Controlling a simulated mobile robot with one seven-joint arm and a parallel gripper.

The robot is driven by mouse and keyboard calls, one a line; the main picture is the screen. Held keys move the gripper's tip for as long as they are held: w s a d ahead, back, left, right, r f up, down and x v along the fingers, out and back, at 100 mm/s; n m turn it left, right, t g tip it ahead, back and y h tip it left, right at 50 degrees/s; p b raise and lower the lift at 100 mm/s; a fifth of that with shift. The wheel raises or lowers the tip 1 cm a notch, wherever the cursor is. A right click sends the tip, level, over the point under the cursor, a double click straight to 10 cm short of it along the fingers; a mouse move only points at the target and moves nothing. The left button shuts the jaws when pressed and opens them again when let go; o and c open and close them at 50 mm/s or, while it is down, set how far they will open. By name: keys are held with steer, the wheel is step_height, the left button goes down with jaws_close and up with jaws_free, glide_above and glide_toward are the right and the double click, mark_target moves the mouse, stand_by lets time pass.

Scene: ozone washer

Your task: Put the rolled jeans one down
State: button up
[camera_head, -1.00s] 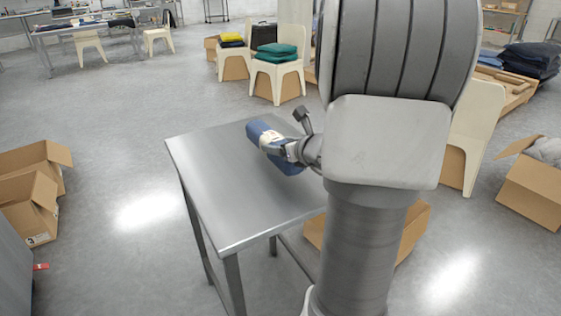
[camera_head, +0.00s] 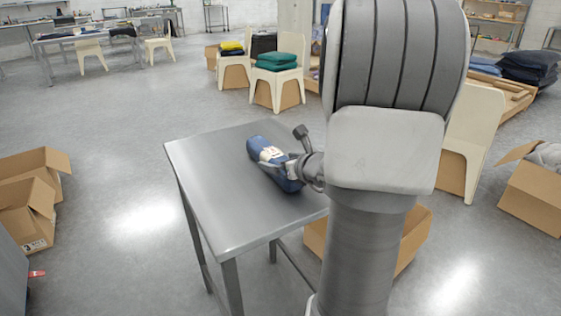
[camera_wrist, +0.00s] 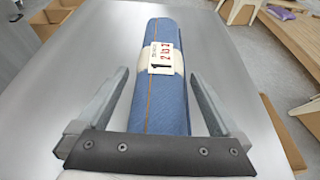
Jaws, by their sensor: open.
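The rolled jeans (camera_head: 266,153) are a blue roll with a pale band and a printed label around the middle. They lie on the grey metal table (camera_head: 205,190), toward its right side. In the wrist view the roll (camera_wrist: 172,95) runs away from me between the two fingers. My gripper (camera_head: 284,168) is at the roll, with the fingers (camera_wrist: 160,98) spread on either side and gaps showing between them and the cloth. Part of the roll's near end is hidden by my gripper.
Chairs stand behind the table, one with folded green cloth (camera_head: 277,62). Open cardboard boxes (camera_head: 30,205) sit on the floor at left, and another (camera_head: 535,190) at right. The left part of the tabletop is bare. Open floor lies left of the table.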

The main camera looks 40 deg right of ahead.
steer(key=shift+r, duration=0.1)
steer(key=shift+r+p, duration=0.2)
steer(key=shift+p, duration=0.15)
steer(key=p+v, duration=0.3)
steer(key=v, duration=0.9)
steer(key=shift+a+f, duration=0.1)
steer(key=shift+f, duration=0.05)
